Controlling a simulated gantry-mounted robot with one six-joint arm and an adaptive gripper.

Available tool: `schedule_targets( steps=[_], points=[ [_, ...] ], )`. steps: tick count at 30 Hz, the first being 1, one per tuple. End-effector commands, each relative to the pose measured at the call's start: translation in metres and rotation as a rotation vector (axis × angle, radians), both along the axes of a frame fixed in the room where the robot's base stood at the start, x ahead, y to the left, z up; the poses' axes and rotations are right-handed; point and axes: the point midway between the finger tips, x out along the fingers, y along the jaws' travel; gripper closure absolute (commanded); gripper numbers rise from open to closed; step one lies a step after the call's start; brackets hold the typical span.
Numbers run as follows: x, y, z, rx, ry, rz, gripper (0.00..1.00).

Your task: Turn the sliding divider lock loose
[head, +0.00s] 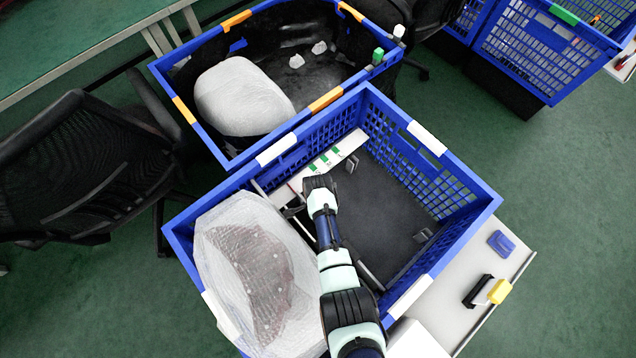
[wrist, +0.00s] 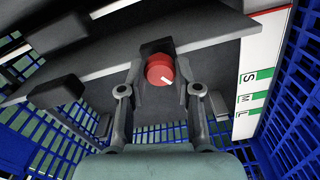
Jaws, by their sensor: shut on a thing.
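A white strip with green S, M and L labels (wrist: 262,75) lies right of the knob in the wrist view.
A bubble-wrapped lamp (head: 255,270) fills the crate's left part, close to my arm. Another blue crate (head: 180,85) behind holds a wrapped item (head: 240,95). Blue and yellow items lie on the table (head: 480,285) at right.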

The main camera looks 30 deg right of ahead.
Motion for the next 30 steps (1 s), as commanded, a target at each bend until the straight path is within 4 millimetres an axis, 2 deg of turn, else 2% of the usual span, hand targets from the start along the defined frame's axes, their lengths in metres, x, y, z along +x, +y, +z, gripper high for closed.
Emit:
schedule_targets(
  steps=[8,30],
  points=[
    [-0.0002,0.0,0.0018,0.0,0.0,0.185,1.0],
    [-0.0008,-0.0002,0.0006,0.001,0.001,0.885,1.0]
  ],
)
